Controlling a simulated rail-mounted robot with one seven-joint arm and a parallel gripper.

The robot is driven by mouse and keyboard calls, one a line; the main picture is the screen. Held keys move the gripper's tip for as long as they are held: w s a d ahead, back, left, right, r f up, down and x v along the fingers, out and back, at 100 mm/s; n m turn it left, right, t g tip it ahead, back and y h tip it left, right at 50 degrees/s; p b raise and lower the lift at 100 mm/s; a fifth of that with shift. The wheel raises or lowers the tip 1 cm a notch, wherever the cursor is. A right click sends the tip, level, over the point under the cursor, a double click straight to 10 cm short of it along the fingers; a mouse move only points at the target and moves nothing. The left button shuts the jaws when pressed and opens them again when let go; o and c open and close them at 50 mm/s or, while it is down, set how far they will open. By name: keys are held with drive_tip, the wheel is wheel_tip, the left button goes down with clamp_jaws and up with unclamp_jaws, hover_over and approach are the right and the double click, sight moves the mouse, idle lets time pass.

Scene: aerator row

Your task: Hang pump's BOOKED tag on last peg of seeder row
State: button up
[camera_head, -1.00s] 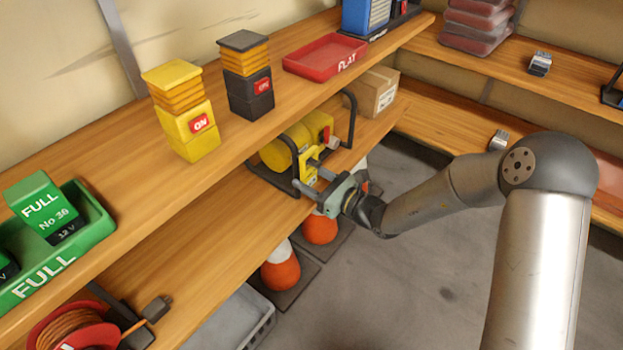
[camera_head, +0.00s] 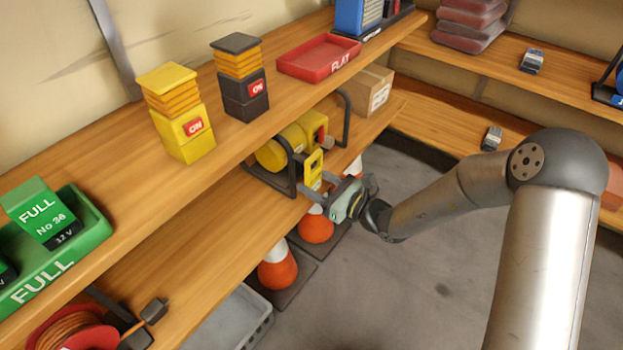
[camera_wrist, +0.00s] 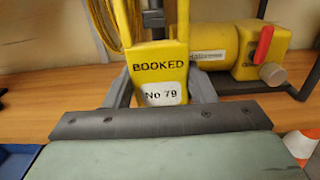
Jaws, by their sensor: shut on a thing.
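The yellow BOOKED tag (camera_wrist: 158,68), with a white No 79 label, is upright between my gripper's fingers in the wrist view. It shows in the head view (camera_head: 314,165) as a small yellow plate in front of the pump's frame. My gripper (camera_head: 320,184) is shut on the tag's lower part, at the lower shelf's front edge. The yellow pump (camera_head: 272,155) in its black tube frame sits on the lower shelf. In the wrist view the pump (camera_wrist: 220,50), with its red lever, is behind and right of the tag. I make out no seeder row or pegs.
The upper shelf (camera_head: 208,97) overhangs the pump and carries yellow and black ON units and a red FLAT tray (camera_head: 318,58). A cardboard box (camera_head: 372,90) stands beyond the pump. Orange cones (camera_head: 278,270) stand below. Open floor lies to the right.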

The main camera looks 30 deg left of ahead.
drive_tip(key=shift+s+d+p, duration=0.2)
drive_tip(key=shift+d+p, duration=0.2)
drive_tip(key=shift+d, duration=2.45)
